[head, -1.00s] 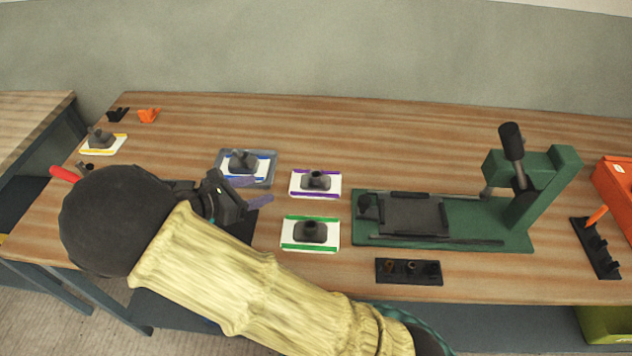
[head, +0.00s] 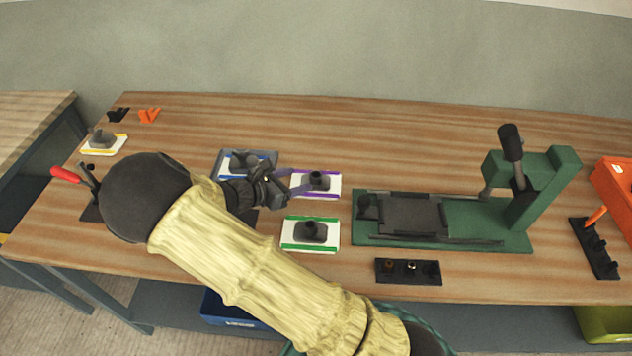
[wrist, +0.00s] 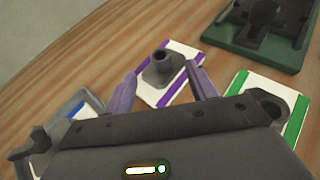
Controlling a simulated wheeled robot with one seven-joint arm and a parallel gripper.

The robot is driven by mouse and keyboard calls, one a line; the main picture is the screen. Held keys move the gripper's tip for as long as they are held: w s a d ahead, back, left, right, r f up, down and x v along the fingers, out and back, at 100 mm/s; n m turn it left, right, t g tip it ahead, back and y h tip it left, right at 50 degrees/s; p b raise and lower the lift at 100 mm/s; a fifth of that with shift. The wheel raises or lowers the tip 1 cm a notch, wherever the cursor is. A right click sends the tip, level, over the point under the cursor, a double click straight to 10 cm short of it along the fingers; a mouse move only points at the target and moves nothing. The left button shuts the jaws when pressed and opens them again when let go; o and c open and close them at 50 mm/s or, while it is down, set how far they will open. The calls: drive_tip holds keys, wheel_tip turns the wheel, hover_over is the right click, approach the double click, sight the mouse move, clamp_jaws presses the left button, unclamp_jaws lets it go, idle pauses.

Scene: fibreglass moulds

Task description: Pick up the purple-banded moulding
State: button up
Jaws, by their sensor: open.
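The purple-banded moulding (head: 317,183) is a white plate with purple edge bands and a dark grey raised boss with an upright round neck. It lies on the wooden table in the middle of the head view. It also shows in the wrist view (wrist: 163,73), ahead of and between my fingers. My gripper (head: 298,181) is open and empty, with its fingertips by the left side of the moulding. In the wrist view the two purplish fingers (wrist: 160,92) flank its near part. I cannot tell whether they touch it.
The green-banded moulding (head: 311,233) lies close in front. The blue-banded one sits in a grey tray (head: 272,156) to the left, partly behind my gripper. A green lever press (head: 480,235) stands to the right. A black holder (head: 408,272) lies at the front edge.

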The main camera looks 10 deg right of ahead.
sight(318, 173)
drive_tip(key=shift+w+d+f, duration=0.1)
drive_tip(key=shift+w+d, duration=0.05)
drive_tip(key=shift+d, duration=0.05)
drive_tip(key=shift+d, duration=0.1)
drive_tip(key=shift+p+x, duration=0.3)
drive_tip(key=shift+x, duration=2.15)
drive_tip(key=shift+d, duration=0.1)
drive_tip(key=shift+w, duration=0.1)
drive_tip(key=c, duration=1.2)
